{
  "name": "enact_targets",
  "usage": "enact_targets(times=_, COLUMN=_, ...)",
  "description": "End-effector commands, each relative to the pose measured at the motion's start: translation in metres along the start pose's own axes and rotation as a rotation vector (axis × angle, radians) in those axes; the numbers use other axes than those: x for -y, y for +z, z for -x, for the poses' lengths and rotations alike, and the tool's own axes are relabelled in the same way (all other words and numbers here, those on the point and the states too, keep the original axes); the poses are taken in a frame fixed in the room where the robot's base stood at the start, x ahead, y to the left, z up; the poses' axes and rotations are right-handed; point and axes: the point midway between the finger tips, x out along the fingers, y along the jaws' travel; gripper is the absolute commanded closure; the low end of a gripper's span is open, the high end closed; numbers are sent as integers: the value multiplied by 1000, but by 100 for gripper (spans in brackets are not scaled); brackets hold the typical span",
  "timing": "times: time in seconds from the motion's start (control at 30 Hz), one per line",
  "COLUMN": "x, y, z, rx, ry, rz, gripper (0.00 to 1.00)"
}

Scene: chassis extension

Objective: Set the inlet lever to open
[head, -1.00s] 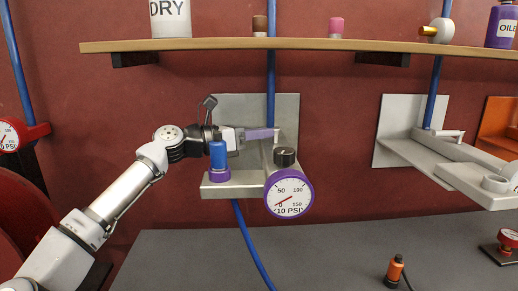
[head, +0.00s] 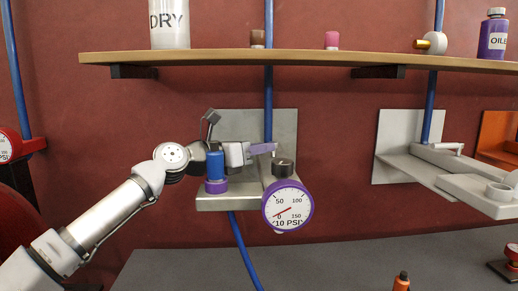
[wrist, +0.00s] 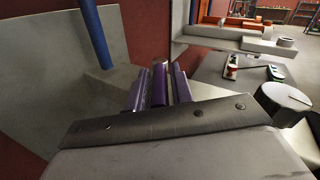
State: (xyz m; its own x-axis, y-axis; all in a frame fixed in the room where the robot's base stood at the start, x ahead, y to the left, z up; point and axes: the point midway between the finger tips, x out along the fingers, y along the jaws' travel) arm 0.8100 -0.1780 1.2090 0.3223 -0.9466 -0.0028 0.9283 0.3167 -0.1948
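In the wrist view, a dark purple rod (wrist: 159,84) lies between the two purplish fingers of my gripper (wrist: 160,92). The fingers stand apart, close along both sides of it. I cannot tell whether they press on it. The lever's pivot is hidden.
The purple-ringed gauge (head: 287,205) hangs in front of the grey bracket (head: 240,203). A blue cylinder (head: 215,164) stands on the bracket in front of my wrist. A wooden shelf (head: 300,58) runs above. A similar pale unit (head: 470,180) is at right.

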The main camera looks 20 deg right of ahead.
Motion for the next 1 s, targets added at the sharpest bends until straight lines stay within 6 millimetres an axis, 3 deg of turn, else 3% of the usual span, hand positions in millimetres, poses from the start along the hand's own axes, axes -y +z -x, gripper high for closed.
enact_targets(times=0.1, x=0, y=0, z=0, rx=1, ry=0, rz=0, gripper=63)
enact_targets(times=0.57, x=0, y=2, z=0, rx=1, ry=-11, rz=3, gripper=63)
enact_targets(times=1.0, x=-10, y=11, z=-3, rx=-50, ry=-265, rz=5, gripper=63)
